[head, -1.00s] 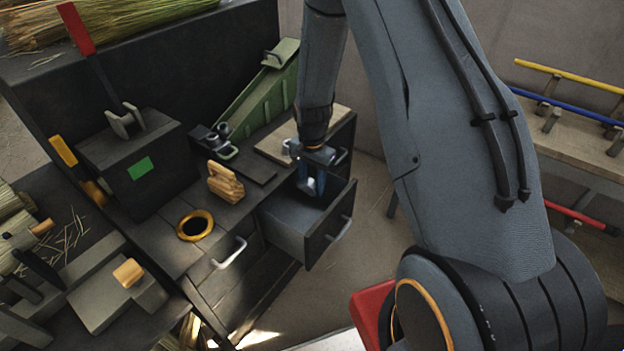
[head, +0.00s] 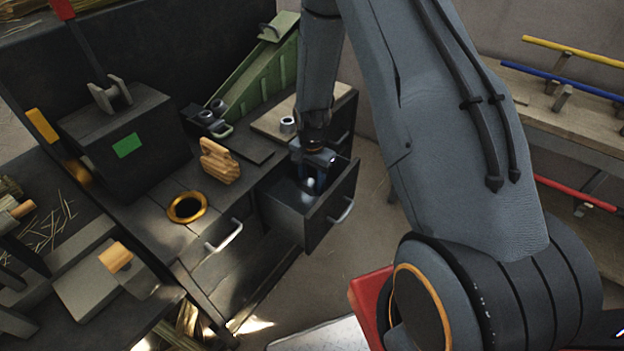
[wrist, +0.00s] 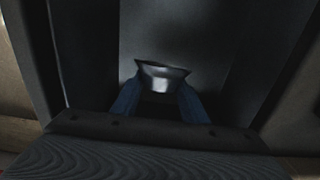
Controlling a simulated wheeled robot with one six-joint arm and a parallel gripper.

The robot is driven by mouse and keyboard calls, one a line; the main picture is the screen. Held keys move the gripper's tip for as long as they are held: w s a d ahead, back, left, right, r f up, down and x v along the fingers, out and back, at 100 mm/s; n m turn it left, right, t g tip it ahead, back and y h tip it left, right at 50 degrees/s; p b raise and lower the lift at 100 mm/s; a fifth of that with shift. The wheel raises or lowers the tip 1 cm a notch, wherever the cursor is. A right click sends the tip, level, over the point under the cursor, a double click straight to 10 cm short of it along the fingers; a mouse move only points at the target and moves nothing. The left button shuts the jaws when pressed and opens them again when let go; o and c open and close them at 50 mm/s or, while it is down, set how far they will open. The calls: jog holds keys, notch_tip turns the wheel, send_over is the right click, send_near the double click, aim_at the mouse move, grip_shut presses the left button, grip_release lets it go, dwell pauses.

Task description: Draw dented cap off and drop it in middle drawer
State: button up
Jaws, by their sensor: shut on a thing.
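The dented cap (wrist: 163,76), a small silvery piece with an uneven rim, sits between my blue fingers in the wrist view. My gripper (head: 309,184) is shut on it, and it shows small and pale in the head view. The open drawer (head: 333,205), dark grey with a pale handle, lies between two other drawer fronts, so it is the middle one. My gripper is inside the drawer's outline, over its opening. In the wrist view the drawer's dark walls surround the cap. Whether the cap touches the drawer floor I cannot tell.
A metal ring (head: 288,124) stands on the wooden board (head: 268,121) behind my gripper. A wooden block (head: 219,161) and a brass-rimmed hole (head: 187,207) are on the bench top to the left. A red-handled black box (head: 125,135) stands further left.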

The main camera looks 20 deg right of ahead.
aim_at(312, 201)
jog(key=shift+f+b, duration=1.05)
jog(key=shift+f, duration=0.95)
jog(key=o, duration=1)
jog(key=shift+c, duration=0.2)
jog(key=shift+o, duration=0.4)
jog(key=o, duration=0.7)
jog(key=shift+r, duration=0.1)
